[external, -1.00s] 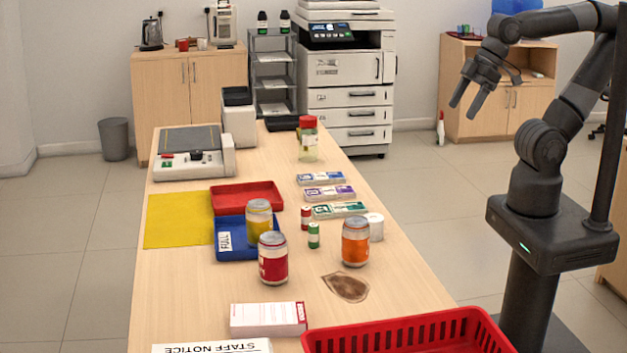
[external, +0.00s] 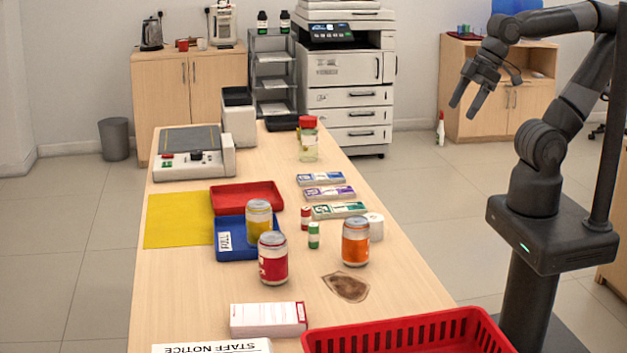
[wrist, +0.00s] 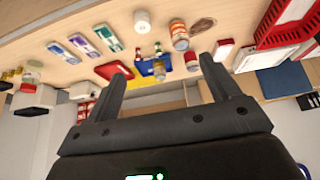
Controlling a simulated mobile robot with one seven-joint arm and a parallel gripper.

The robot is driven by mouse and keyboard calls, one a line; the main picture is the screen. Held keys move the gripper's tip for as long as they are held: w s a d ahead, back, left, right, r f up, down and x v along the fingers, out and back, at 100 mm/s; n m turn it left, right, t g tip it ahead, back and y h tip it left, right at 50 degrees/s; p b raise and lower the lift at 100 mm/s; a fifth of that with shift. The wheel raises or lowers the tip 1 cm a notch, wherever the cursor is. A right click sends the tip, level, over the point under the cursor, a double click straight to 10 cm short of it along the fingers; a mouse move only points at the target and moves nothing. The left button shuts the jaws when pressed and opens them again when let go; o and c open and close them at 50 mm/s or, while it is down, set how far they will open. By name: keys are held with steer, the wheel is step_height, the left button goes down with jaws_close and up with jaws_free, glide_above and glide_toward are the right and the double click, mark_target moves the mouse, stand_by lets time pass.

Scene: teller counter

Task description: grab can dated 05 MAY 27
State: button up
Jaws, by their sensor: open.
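Three cans stand on the counter. A yellow can (external: 259,222) is in the blue tray (external: 236,253) marked FULL. A red can (external: 273,259) stands just in front of that tray, and an orange can (external: 355,243) stands to the right. The wrist view also shows the orange can (wrist: 179,36), the red can (wrist: 191,62) and the yellow can (wrist: 159,71), small. No date is legible on any can. My gripper (external: 464,109) is open and empty, raised to the right of the counter and well apart from the cans.
A red basket (external: 318,345) stands at the near end. A red tray (external: 273,188), banknote bundles (external: 330,193), small red and green cylinders (external: 314,235), a white roll (external: 375,226) and a red-lidded jar (external: 308,143) are nearby. A brown stain (external: 346,288) lies before the orange can.

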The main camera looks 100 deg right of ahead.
steer(key=shift+o, duration=0.5)
steer(key=shift+w, duration=0.1)
steer(key=m+g, duration=0.6)
steer(key=m, duration=0.3)
glide_above(356, 235)
steer(key=s+d, duration=0.1)
steer(key=d, duration=0.3)
steer(key=f, duration=1.8)
steer(key=shift+a+f, duration=0.2)
steer(key=shift+a, duration=0.05)
steer(key=shift+w+f, duration=0.15)
steer(key=shift+f, duration=0.15)
steer(key=f, duration=1)
steer(key=shift+a+f, duration=0.2)
steer(key=shift+f, duration=0.2)
steer(key=shift+c, duration=0.4)
